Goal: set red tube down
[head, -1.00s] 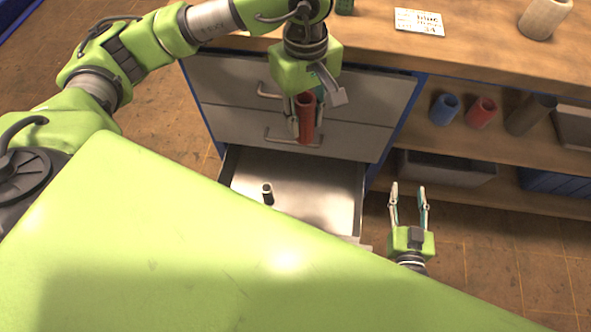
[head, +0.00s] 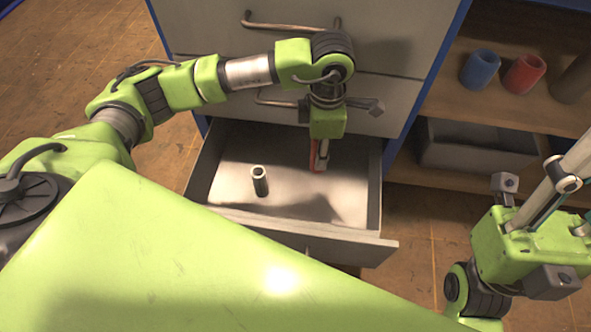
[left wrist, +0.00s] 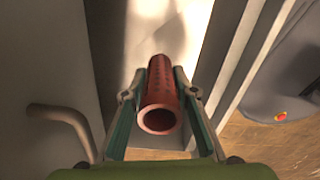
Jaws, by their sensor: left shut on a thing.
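The red tube (head: 316,160) is upright in my left gripper (head: 321,155), low inside the open drawer (head: 230,205), toward its right rear. I cannot tell whether its lower end touches the drawer floor. In the left wrist view the hollow, perforated red tube (left wrist: 163,95) lies between the two fingers of the left gripper (left wrist: 161,97), with its open end facing the camera. A small dark tube (head: 260,181) stands in the drawer to the left. My right gripper (head: 560,185) is large at the right edge; its fingertips are cut off.
The cabinet with closed drawers (head: 375,40) rises behind the open drawer. Shelves at the right hold a blue tube (head: 480,70), another red tube (head: 524,74), a brown tube (head: 576,80) and a grey bin (head: 475,146). The drawer's middle floor is clear.

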